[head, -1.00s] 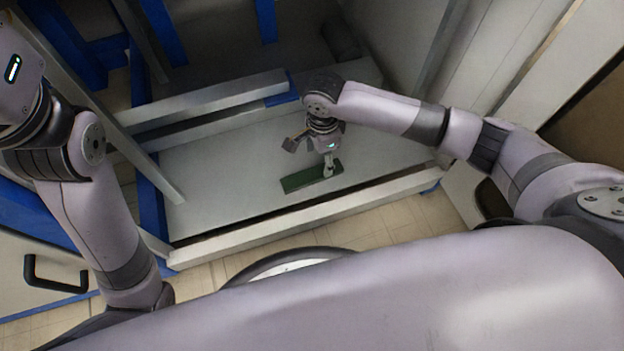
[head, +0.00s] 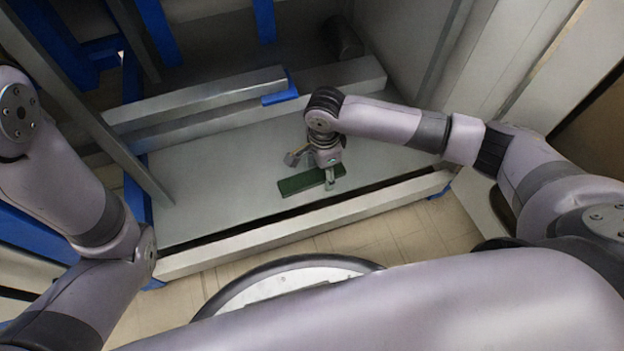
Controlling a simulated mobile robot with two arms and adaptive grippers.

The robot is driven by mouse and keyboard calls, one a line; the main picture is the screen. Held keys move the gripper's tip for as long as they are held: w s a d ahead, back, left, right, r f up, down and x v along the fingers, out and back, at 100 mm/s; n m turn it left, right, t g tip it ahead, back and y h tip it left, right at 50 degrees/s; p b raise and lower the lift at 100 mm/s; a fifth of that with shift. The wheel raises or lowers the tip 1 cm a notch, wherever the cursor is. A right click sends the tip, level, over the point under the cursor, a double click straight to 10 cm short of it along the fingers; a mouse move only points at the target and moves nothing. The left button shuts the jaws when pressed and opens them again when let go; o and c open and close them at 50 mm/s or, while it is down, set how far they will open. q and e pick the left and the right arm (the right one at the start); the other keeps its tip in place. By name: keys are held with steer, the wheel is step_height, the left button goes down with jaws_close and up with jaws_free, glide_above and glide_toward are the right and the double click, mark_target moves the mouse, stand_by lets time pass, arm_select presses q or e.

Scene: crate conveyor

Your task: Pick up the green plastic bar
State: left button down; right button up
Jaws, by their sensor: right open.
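The green plastic bar (head: 303,182) lies flat on the grey conveyor surface (head: 215,194), near its front rail. My right gripper (head: 313,172) is open and just above the bar, with one finger at the bar's right end and the other toward its far left side. I cannot tell whether a finger touches the bar. The gripper hides part of the bar's right end. My left arm comes in at the left, but its gripper is out of view.
A pale metal rail (head: 300,230) runs along the front of the surface. A metal beam (head: 210,97) with blue parts lies behind it. A slanted grey post (head: 95,120) stands at the left. The surface left of the bar is clear.

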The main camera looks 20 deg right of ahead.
steer(key=shift+c, duration=0.2)
steer(key=c, duration=1.2)
